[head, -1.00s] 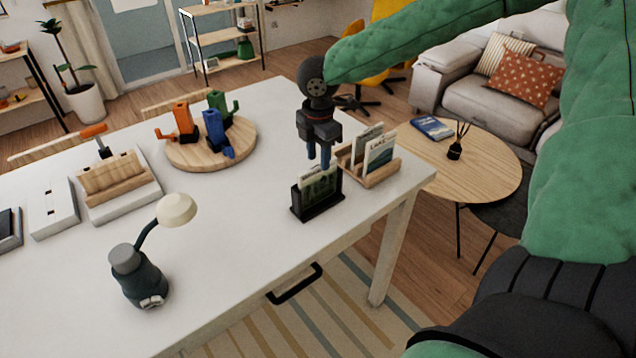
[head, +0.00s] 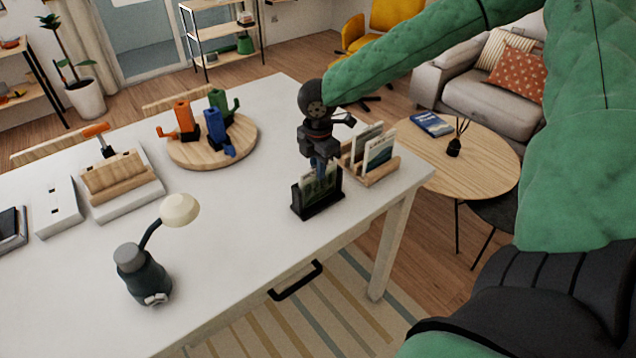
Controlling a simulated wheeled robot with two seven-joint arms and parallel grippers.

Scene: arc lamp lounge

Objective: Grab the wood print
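A dark green picture print (head: 311,192) stands upright in a small black holder (head: 325,208) near the right end of the white table. Two lighter prints stand in a wooden holder (head: 381,176) just behind and to the right; the front one (head: 378,153) has a picture on its lower part. My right gripper (head: 319,170) points down right above the black holder, its fingertips at the top edge of the green print. The fingers overlap in this view, so I cannot tell whether they are open or touch the print. My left gripper is not in view.
On the white table (head: 235,240) are a round wooden board (head: 182,154) with coloured figures, a lamp-like object (head: 145,272) at the front, and a wooden-topped stand (head: 118,180). A round side table (head: 480,175) stands to the right. The table's middle is clear.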

